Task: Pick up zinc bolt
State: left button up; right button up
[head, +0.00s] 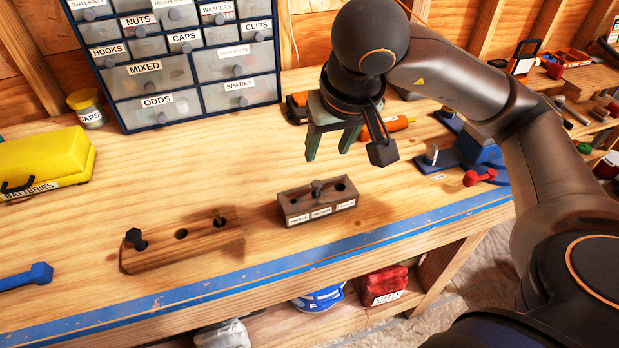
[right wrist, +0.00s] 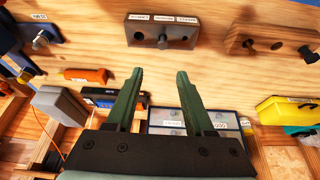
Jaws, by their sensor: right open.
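A silvery bolt (head: 432,155), the most zinc-like one, stands upright on a blue base beside the blue vise; it also shows at upper left in the right wrist view (right wrist: 40,42). A grey bolt (head: 317,188) stands in the middle hole of the small labelled wooden block (head: 322,208). The longer wooden block (head: 185,250) holds a black bolt (head: 135,237) at its left and a brownish one (head: 220,218) at its right; its middle hole is empty. My right gripper (head: 326,150) is open and empty above the bench, behind the labelled block. My left gripper is out of view.
A drawer cabinet (head: 190,62) stands at the back. An orange-handled tool (head: 390,127) lies behind my right gripper. A yellow case (head: 45,160) and a blue tool (head: 25,278) are at left. A red-ended handle (head: 480,177) sticks out near the vise. The bench between cabinet and blocks is clear.

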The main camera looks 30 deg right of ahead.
jog(key=b, duration=0.1)
send_over(317, 184)
jog(key=s, duration=0.2)
notch_tip(317, 184, down, 6)
jog(key=shift+w+f, duration=0.15)
jog(key=shift+f, duration=0.1)
jog(key=x, duration=0.4)
jog(key=shift+s+a+f+p, duration=0.3)
jog(key=shift+f, duration=0.1)
jog(key=shift+w+f, duration=0.2)
jog(key=shift+f, duration=0.15)
grip_shut()
